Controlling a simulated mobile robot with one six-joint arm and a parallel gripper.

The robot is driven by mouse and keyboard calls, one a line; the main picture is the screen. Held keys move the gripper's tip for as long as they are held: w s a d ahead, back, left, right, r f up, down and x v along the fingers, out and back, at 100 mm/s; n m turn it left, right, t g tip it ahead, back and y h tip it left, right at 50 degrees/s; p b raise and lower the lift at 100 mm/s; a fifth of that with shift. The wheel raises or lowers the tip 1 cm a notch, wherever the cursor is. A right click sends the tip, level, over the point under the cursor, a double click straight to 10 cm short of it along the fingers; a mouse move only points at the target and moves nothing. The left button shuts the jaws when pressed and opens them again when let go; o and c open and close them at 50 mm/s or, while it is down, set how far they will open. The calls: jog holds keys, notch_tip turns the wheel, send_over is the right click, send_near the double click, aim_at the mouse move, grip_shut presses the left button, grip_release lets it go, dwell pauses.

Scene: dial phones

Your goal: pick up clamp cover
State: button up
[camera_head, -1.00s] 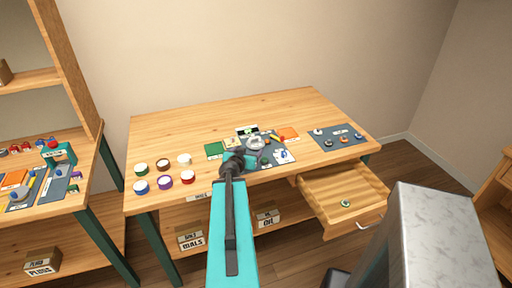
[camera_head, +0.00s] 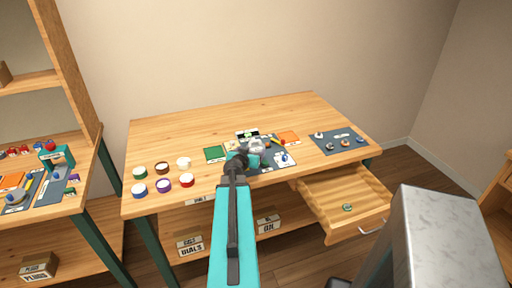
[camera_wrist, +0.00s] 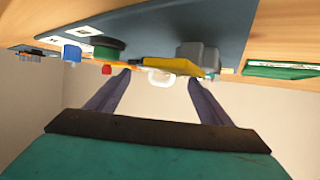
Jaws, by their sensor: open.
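My gripper (camera_head: 243,156) is over the left part of the dark work mat (camera_head: 287,162) on the wooden table. In the wrist view my gripper (camera_wrist: 159,77) is open, with two dark fingers apart. A small pale rounded piece (camera_wrist: 160,78) shows between the fingertips, not held, beside a yellow tool (camera_wrist: 173,66) and a grey block (camera_wrist: 198,55). I cannot tell for sure which of these pieces is the clamp cover. My gripper and wrist hide part of the mat in the head view.
A green square (camera_head: 214,153) lies left of my gripper, and several coloured round pots (camera_head: 163,185) stand at the table's left. An open drawer (camera_head: 345,190) juts out at front right.

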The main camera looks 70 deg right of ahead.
aim_at(255, 147)
jog(key=shift+d, duration=0.1)
dwell(0.3)
jog(key=shift+p+x, duration=0.8)
jog(key=shift+x, duration=0.25)
jog(key=shift+p+x, duration=0.6)
jog(key=shift+x, duration=0.85)
jog(key=shift+s, duration=0.1)
jog(key=shift+c, duration=0.5)
jog(key=c, duration=0.6)
jog(key=shift+r, duration=0.15)
